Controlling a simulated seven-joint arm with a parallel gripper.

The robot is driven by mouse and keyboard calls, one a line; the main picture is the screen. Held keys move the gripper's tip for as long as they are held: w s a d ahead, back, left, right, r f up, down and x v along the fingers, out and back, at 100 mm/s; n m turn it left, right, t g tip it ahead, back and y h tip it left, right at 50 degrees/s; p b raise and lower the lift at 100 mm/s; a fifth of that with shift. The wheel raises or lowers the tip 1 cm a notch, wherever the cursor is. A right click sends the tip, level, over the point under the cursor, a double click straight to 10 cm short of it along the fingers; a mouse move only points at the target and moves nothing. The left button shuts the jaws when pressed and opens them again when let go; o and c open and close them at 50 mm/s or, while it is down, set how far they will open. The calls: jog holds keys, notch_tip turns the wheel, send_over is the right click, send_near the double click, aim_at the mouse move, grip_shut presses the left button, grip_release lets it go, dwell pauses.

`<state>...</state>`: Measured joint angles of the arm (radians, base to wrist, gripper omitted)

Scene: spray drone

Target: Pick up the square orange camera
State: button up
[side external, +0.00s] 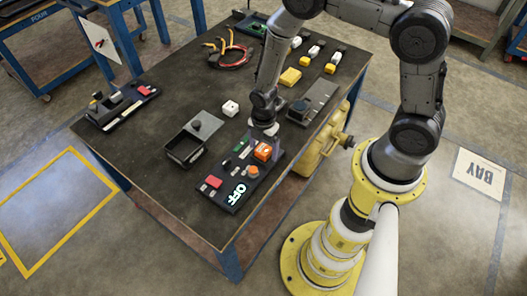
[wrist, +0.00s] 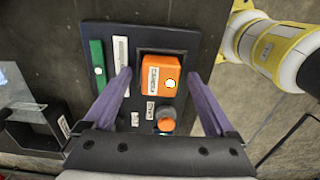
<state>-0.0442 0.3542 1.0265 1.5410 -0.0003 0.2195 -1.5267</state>
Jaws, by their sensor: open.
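The square orange camera (wrist: 158,78) sits in a recess of a dark panel (wrist: 97,32) in the wrist view, with a white label and a white round spot on its top. It also shows in the side external view (side external: 263,151), near the table's front corner. My gripper (wrist: 159,78) is open, its two purple fingers on either side of the camera, apart from it in the picture. In the side external view my gripper (side external: 264,136) points down over the camera. I cannot tell how far the fingertips are above the panel.
Yellow blocks (side external: 290,77) and cables (side external: 233,57) lie farther back.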

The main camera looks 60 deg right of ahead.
aim_at(263, 149)
jog(key=shift+c, duration=0.3)
grip_shut()
jog(key=shift+r, duration=0.5)
notch_tip(263, 149, up, 3)
jog(key=shift+f, duration=0.2)
jog(key=s+r, duration=0.9)
jog(key=s, duration=0.5)
jog(key=shift+d+r, duration=0.25)
jog(key=shift+d, duration=0.05)
